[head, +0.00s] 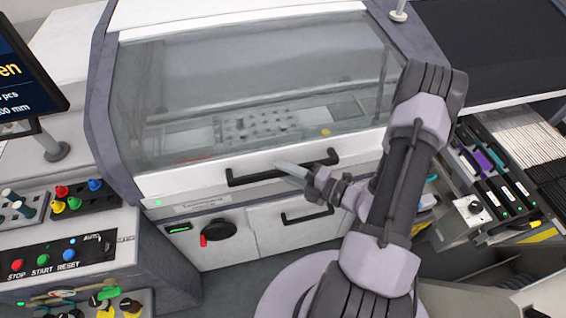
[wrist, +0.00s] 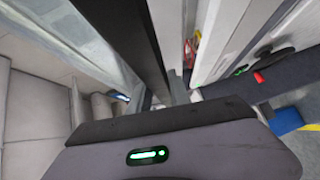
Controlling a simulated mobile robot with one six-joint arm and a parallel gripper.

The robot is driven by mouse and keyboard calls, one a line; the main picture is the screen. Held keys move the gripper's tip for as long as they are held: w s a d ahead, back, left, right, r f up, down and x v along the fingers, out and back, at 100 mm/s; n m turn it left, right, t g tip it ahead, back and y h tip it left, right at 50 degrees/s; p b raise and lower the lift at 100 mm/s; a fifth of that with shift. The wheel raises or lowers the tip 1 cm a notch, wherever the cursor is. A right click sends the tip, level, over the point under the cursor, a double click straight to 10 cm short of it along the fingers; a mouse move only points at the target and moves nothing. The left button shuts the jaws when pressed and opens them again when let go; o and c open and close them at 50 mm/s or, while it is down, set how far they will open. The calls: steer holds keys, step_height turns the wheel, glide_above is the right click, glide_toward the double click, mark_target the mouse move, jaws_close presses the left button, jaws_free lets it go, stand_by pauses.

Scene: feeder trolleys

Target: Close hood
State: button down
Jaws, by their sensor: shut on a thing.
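The machine hood (head: 250,80) has a large see-through pane with a white lower rim, and a dark bar handle (head: 245,179) runs along that rim. The hood is low, with its rim close above the machine's front. The wrist view shows a narrow gap beside the rim, with red and yellow parts inside. My gripper (head: 282,167) reaches the handle from the right and is shut on it. In the wrist view the dark handle bar (wrist: 138,40) runs between the fingers of my gripper (wrist: 162,97). The fingers hide part of the handle.
Below the hood are a black knob with a red lever (head: 208,233) and a lower drawer handle (head: 307,216). A button panel (head: 65,255) and a screen (head: 25,75) stand at left. A feeder trolley (head: 490,190) with several coloured feeders stands at right.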

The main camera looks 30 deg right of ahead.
steer(key=shift+r, duration=0.1)
steer(key=c, duration=1.2)
jaws_free()
steer(key=shift+s, duration=0.1)
steer(key=v, duration=1.7)
steer(key=shift+p, duration=0.45)
steer(key=shift+s+d, duration=0.1)
steer(key=shift+s, duration=0.05)
